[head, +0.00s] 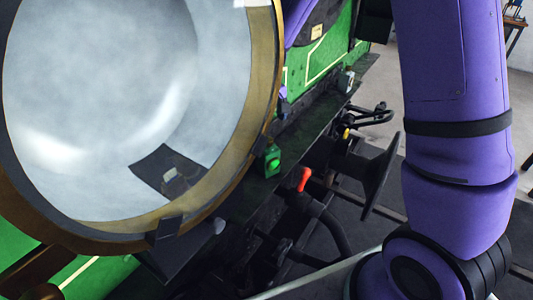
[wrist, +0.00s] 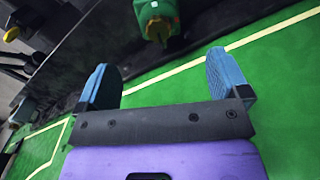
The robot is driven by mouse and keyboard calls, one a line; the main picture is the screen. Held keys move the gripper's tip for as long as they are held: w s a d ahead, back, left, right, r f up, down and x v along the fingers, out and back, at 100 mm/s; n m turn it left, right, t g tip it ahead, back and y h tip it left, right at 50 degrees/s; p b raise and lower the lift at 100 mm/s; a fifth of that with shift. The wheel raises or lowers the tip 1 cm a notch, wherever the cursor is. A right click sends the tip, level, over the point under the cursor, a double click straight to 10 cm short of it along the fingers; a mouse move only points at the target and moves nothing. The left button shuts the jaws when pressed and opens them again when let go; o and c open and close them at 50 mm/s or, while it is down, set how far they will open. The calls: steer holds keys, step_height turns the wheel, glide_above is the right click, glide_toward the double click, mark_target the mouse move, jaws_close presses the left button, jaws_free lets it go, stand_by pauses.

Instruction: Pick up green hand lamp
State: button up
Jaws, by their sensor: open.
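The green hand lamp (head: 272,160) stands on the dark ledge beside the brass rim of the big round headlamp in the head view. It has a round green lens. In the wrist view the green lamp (wrist: 157,18) shows at the top edge, partly cut off, just beyond the fingertips. My gripper (wrist: 159,62) is open, with its two blue fingers apart and nothing between them. The lamp is ahead of the gap, apart from both fingers. In the head view the big headlamp hides most of my gripper.
The big headlamp (head: 110,90) with its brass rim fills the left of the head view. Another small lamp (head: 346,80) stands farther along the ledge. A red-ended hose or handle (head: 304,179) and a dark buffer (head: 380,175) lie below. Green tram bodywork (wrist: 270,110) is close under the fingers.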

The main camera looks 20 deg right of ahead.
glide_above(268, 148)
steer(key=f, duration=0.5)
steer(key=shift+w+a+f, duration=0.15)
steer(key=shift+w, duration=0.2)
steer(key=shift+s+d+f, duration=0.1)
steer(key=shift+s+f, duration=0.05)
steer(key=shift+f, duration=1.25)
steer(key=shift+s+d+f, duration=0.1)
steer(key=shift+f, duration=1.25)
steer(key=shift+c, duration=0.4)
steer(key=c, duration=1.1)
steer(key=shift+c, duration=0.7)
steer(key=shift+r, duration=0.15)
